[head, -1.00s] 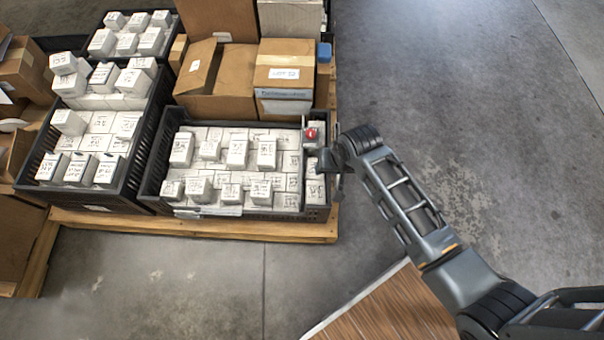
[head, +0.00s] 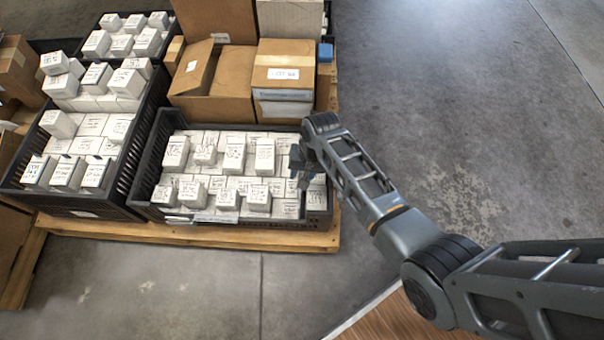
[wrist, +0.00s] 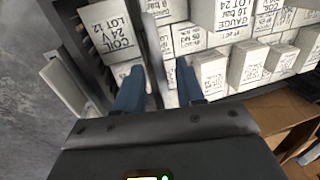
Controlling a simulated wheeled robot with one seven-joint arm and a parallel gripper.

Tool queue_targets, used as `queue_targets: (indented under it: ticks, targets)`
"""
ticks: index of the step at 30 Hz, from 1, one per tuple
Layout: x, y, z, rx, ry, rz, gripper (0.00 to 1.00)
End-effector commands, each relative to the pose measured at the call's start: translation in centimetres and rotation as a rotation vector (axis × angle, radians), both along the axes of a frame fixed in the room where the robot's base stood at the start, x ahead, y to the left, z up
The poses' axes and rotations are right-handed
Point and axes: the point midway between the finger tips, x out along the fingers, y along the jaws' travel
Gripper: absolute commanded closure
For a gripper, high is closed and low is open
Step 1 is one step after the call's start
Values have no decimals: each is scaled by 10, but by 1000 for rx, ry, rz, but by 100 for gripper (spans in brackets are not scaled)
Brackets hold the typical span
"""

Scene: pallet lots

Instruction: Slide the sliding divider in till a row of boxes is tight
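The black crate (head: 318,205) of white labelled boxes (head: 235,160) sits at the pallet's front right. My gripper (head: 299,172) is over the right end of this crate. In the wrist view my gripper (wrist: 158,90) shows two blue fingers standing apart. A thin dark grey plate, which looks like the sliding divider (wrist: 155,58), runs between the fingers, with a visible gap beside the right finger. Boxes lie beyond the fingertips. In the head view my arm hides the divider, and I cannot tell how close it stands to the row.
A second black crate (head: 135,185) of boxes stands at the left. Cardboard boxes (head: 284,75) stand behind the crate, with a small blue object (head: 325,52) beside them. The wooden pallet's (head: 190,235) edge runs along the front. The concrete floor at right is clear.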

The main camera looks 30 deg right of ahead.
Motion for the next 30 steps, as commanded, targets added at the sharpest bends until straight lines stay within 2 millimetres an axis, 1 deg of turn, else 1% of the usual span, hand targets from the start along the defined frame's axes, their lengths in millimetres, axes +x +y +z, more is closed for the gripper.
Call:
queue_targets:
  ticks: [3, 10, 21, 22, 30]
  targets:
    - [0, 1, -4, 0, 1, 0, 62]
    - [0, 1, -4, -1, 1, 0, 63]
    - [0, 0, -4, -1, 1, 0, 98]
    - [0, 0, -4, -1, 1, 0, 100]
    - [0, 0, -4, -1, 1, 0, 100]
